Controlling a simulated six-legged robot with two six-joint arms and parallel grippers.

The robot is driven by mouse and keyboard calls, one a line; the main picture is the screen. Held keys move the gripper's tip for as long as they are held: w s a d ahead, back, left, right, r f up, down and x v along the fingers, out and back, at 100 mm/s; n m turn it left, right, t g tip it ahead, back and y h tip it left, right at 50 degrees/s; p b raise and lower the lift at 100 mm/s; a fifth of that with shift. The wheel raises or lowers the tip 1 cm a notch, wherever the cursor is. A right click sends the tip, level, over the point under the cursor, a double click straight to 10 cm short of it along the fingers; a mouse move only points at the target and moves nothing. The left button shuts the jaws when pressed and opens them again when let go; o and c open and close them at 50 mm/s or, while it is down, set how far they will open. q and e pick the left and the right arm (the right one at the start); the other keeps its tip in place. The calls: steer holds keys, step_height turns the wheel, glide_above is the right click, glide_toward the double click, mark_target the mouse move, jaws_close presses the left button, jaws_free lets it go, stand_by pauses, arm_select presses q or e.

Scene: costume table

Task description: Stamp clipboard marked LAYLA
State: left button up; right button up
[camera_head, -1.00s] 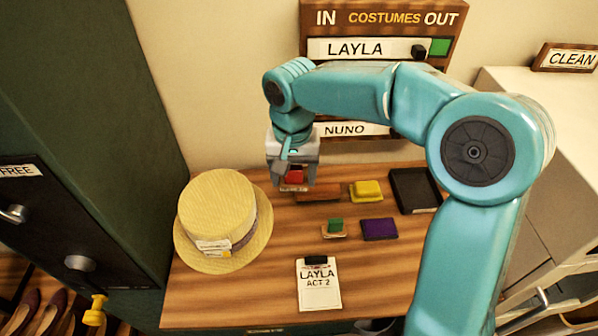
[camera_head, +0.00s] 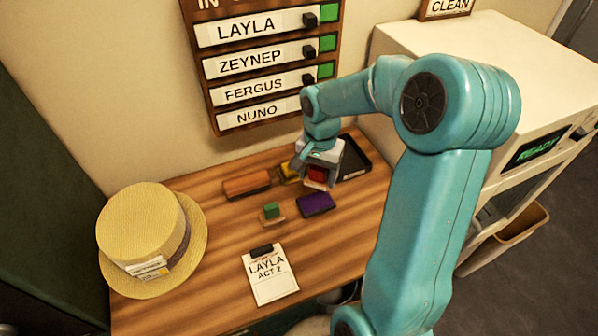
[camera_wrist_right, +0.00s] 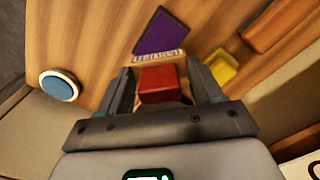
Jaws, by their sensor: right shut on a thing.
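The clipboard marked LAYLA ACT 2 (camera_head: 272,284) lies on the table's front part in the head view, its dark clip at the top. My right gripper (camera_head: 318,180) is shut on a red stamp (camera_head: 317,174), which also shows between the fingers in the wrist view (camera_wrist_right: 157,84), with a lettered pale edge beyond it. The gripper is behind the clipboard, near a purple pad (camera_head: 319,205) and a yellow block (camera_head: 287,174). The pad also shows in the wrist view (camera_wrist_right: 160,33). A green-handled stamp (camera_head: 272,210) stands left of the pad. My left gripper is not in view.
A straw hat (camera_head: 140,220) sits at the left, a brown block (camera_head: 247,186) at the back, a black tray (camera_head: 356,165) at the back right. A name board (camera_head: 265,60) hangs behind. A white machine (camera_head: 480,65) stands right. A blue disc (camera_wrist_right: 60,86) shows in the wrist view.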

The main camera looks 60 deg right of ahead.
steer(key=b, duration=0.4)
glide_above(316, 201)
steer(key=shift+f, duration=2.95)
steer(key=shift+d, duration=0.1)
steer(key=shift+f+b, duration=0.6)
steer(key=shift+b, duration=0.1)
steer(key=shift+r+p, duration=2.6)
steer(key=shift+r, duration=1.05)
steer(key=shift+f, duration=0.1)
